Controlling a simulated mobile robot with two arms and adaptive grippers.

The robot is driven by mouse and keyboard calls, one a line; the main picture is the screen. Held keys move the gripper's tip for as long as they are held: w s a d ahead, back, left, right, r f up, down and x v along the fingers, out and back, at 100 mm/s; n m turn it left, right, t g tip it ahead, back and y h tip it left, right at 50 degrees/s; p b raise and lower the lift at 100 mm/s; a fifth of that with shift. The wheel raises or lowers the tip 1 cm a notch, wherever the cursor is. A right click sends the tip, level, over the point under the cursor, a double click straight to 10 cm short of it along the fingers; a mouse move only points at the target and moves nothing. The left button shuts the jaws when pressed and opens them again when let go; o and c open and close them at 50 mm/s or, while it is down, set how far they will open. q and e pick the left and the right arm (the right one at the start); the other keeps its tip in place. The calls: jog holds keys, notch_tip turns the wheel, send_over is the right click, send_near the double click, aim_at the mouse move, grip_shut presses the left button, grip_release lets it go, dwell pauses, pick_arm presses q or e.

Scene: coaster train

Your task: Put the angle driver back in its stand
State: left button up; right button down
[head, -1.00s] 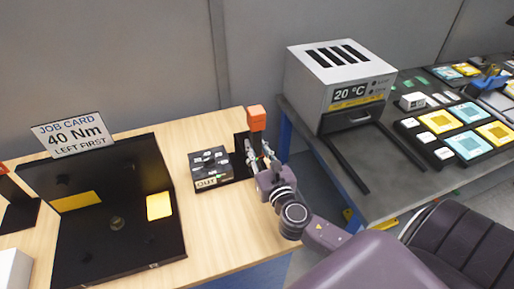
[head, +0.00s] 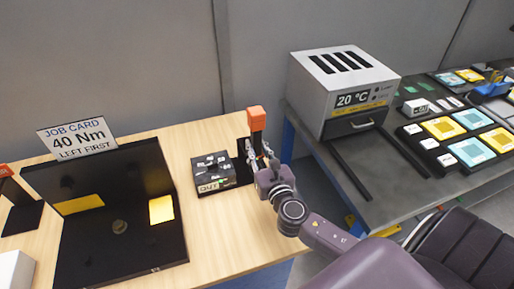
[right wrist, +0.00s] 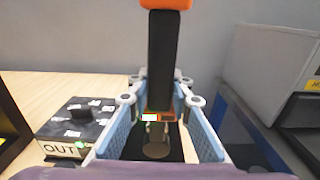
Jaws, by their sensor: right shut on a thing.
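The angle driver (head: 257,121) is upright, with a black body and an orange block on top. My right gripper (head: 254,157) is shut on its lower part. In the right wrist view, the driver's black shaft (right wrist: 162,62) rises between the blue-padded fingers (right wrist: 158,112), with a small green and orange display (right wrist: 157,118) low on it. A black base plate (head: 241,176), seemingly the stand, lies below it; a round disc (right wrist: 156,150) shows on it between the fingers. I cannot tell whether the driver's foot touches the base. My left gripper is out of view.
A black box (head: 213,172) marked OUT stands just left of the driver. Further left are a black tray (head: 128,267) with yellow pads and the job card (head: 77,140). A heater (head: 343,85) stands on the grey table to the right. Bare wood lies in front of the box.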

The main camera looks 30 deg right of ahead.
jog(key=shift+r+x, duration=0.2)
jog(key=shift+x, duration=1.05)
jog(key=shift+r+x, duration=0.15)
jog(key=shift+x, duration=1.1)
jog(key=shift+f+b, duration=0.5)
jog(key=shift+f, duration=0.3)
dwell(1.3)
jog(key=c, duration=1.7)
grip_release()
jog(key=shift+s, duration=0.1)
jog(key=shift+o, duration=0.2)
jog(key=v, duration=1.2)
jog(key=shift+f, duration=0.2)
